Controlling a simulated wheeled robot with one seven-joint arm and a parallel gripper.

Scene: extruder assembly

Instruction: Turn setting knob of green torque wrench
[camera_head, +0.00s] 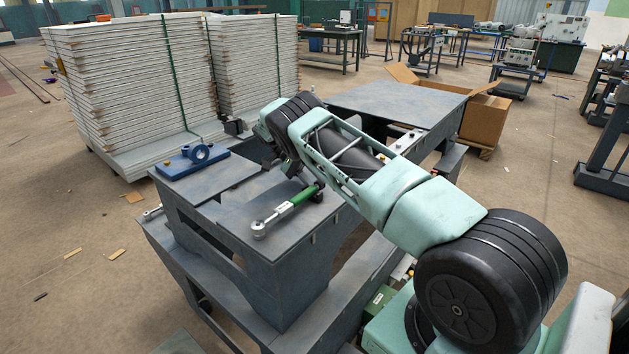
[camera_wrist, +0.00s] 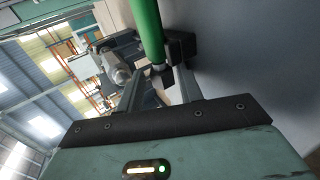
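The green torque wrench (camera_head: 296,202) lies on the grey table, with its round metal ratchet head (camera_head: 259,230) toward the front left. The far end of its handle is at a dark block (camera_head: 318,190). In the wrist view the green handle (camera_wrist: 147,28) comes down from the top, ending in a metal collar and dark end near the fingertips. My gripper (camera_wrist: 160,75) has its two fingers apart, one on each side of this end. Whether a finger touches the knob cannot be told. In the head view my arm's end is just behind the wrench; the fingers are not clear.
A blue fixture with a ring (camera_head: 194,158) stands on the table's left part. Another wrench-like tool (camera_head: 150,214) shows at the left edge below. Stacked white panels (camera_head: 130,90) stand behind, and a cardboard box (camera_head: 484,120) stands behind right. The tabletop around the ratchet head is clear.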

